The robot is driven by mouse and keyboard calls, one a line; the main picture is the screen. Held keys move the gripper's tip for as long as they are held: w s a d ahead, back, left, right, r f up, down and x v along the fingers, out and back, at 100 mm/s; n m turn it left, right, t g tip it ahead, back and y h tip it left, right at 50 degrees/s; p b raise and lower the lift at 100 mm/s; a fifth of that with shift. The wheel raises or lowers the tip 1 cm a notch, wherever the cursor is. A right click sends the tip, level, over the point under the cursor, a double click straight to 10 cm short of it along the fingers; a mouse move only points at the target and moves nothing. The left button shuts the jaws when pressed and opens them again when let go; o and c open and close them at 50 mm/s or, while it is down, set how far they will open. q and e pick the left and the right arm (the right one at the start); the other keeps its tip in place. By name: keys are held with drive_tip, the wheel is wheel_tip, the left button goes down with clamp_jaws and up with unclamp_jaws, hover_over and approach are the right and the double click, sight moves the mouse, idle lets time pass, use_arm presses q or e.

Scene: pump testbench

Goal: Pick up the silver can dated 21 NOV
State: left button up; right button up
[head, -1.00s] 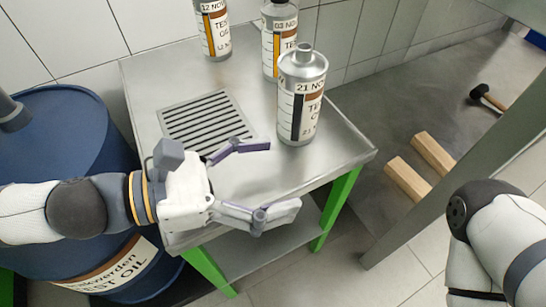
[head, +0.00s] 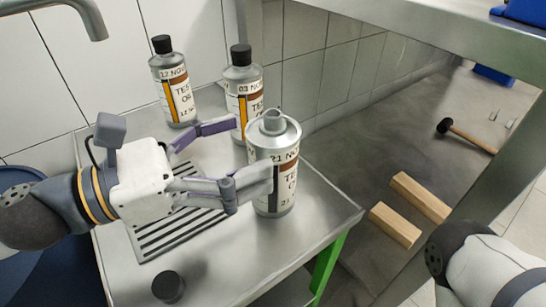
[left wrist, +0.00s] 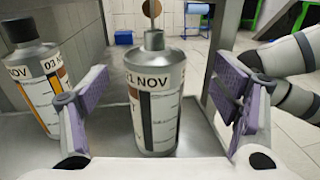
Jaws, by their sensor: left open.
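The silver can dated 21 NOV (head: 283,182) stands upright on the metal table, its top without a black cap. In the left wrist view the can (left wrist: 156,100) stands in front of my left gripper, between the two finger lines. My left gripper (head: 240,155) is open with its purple-padded fingers spread; in the head view the nearer finger overlaps the can's left side. I cannot tell whether it touches. In the left wrist view, the fingers (left wrist: 160,105) are apart on either side of the can. My right gripper is not in view; only part of my right arm shows.
The 03 NOV can (head: 244,90) and 12 NOV can (head: 173,85), both black-capped, stand behind on the metal table (head: 235,265). A loose black cap (head: 168,287) lies near its front. A drain grate (head: 175,235) is under my left gripper. Wood blocks (head: 408,210) and a mallet (head: 465,135) lie right.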

sight(273, 136)
use_arm(q)
drive_tip(key=p+x, duration=0.1)
drive_tip(key=x, duration=0.4)
drive_tip(key=shift+w+f, duration=0.15)
drive_tip(key=shift+w, duration=0.1)
drive_tip(key=c, duration=1.7)
